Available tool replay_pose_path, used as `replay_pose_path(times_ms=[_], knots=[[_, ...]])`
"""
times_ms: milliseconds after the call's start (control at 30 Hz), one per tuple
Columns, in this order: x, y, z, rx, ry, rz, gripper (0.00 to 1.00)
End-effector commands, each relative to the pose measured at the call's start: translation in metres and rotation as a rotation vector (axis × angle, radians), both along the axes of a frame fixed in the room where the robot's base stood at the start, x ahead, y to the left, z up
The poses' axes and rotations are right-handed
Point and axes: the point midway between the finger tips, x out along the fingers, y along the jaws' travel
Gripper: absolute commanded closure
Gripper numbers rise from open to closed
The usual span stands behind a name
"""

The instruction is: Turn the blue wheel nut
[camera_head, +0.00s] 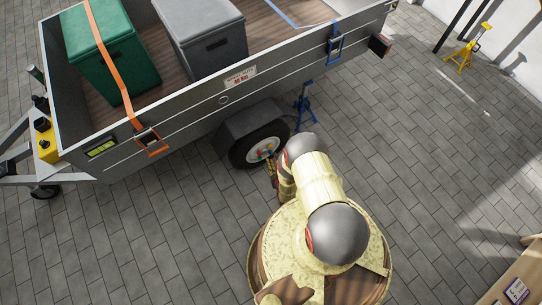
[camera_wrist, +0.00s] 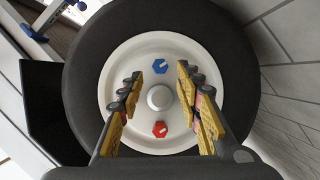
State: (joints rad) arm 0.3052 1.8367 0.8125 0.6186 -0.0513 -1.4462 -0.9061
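The blue wheel nut (camera_wrist: 160,67) sits on the white rim (camera_wrist: 158,42) of the trailer wheel, on the far side of the grey hub cap (camera_wrist: 160,97) in the wrist view. It has a pale mark across its face. A red nut (camera_wrist: 160,129) sits on the near side of the hub cap. My gripper (camera_wrist: 160,78) is open, its yellow and black fingers apart with nothing held between them. The fingertips appear on either side of the blue nut; the gap in depth is unclear. In the head view the wheel (camera_head: 262,146) is partly hidden by my arm.
The grey trailer (camera_head: 190,108) stands above the wheel, carrying a green box (camera_head: 108,60) and a grey box (camera_head: 205,38). A blue stand (camera_head: 304,105) is right of the wheel. A yellow stand (camera_head: 466,50) is farther off. The paved floor (camera_head: 440,150) at right is largely clear.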

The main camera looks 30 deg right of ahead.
Motion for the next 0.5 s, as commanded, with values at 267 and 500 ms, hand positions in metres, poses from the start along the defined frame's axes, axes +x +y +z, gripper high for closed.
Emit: replay_pose_path(times_ms=[267, 500], knots=[[0.028, -0.007, -0.009, 0.0, 0.001, 0.0, 0.65], [0.031, -0.008, -0.009, 0.0, 0.001, 0.0, 0.65]])
